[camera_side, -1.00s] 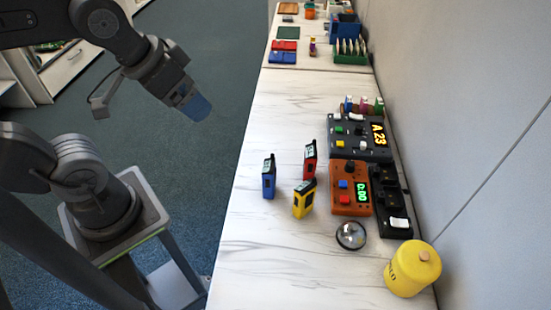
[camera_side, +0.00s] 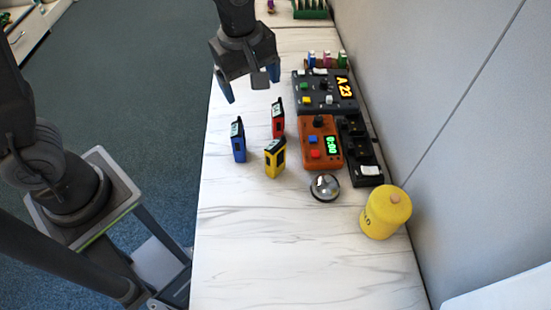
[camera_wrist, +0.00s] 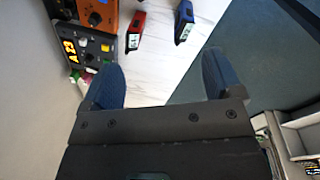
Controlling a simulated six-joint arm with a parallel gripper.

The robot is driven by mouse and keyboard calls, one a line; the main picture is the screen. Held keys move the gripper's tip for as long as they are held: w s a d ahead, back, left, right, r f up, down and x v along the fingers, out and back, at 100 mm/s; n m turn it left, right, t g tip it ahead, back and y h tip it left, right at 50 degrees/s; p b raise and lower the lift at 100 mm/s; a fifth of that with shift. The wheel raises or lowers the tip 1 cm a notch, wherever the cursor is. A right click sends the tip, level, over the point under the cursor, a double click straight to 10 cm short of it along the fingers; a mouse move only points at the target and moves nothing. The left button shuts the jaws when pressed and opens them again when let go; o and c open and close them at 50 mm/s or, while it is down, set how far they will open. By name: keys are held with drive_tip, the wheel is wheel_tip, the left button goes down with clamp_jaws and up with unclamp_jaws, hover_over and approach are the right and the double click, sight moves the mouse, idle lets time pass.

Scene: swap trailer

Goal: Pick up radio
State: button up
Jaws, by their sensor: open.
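Three small radios stand upright on the white marbled counter: a blue one (camera_side: 238,140), a red one (camera_side: 278,118) and a yellow one (camera_side: 275,157). My gripper (camera_side: 252,88) is open and empty, above the counter and behind the radios in the side view. In the wrist view my gripper (camera_wrist: 165,80) shows two blue fingers spread apart with nothing between them. The wrist view also shows the red radio (camera_wrist: 135,30) and the blue radio (camera_wrist: 184,20) at its top edge. The yellow radio is not seen there.
A grey console (camera_side: 318,92), an orange console (camera_side: 320,143) and a black charging-type tray (camera_side: 362,155) stand right of the radios. A glass dome (camera_side: 325,187) and a yellow canister (camera_side: 386,212) are nearer. A wall bounds the right side. The counter front (camera_side: 270,250) is clear.

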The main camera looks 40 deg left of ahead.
sight(276, 143)
drive_tip(key=d+f+n, duration=0.1)
drive_tip(key=f, duration=0.3)
drive_tip(key=w+d+f+n, duration=0.1)
drive_tip(key=f, duration=0.3)
drive_tip(key=w+d+f+n+g, duration=0.1)
drive_tip(key=f, duration=0.3)
drive_tip(key=shift+w+d+f+n, duration=0.15)
drive_tip(key=shift+d+f+n, duration=0.15)
drive_tip(key=shift+n, duration=0.1)
drive_tip(key=shift+w+f, duration=0.2)
drive_tip(key=shift+f, duration=3.05)
drive_tip(key=shift+c, duration=0.3)
drive_tip(key=shift+r, duration=0.1)
drive_tip(key=c, duration=1.5)
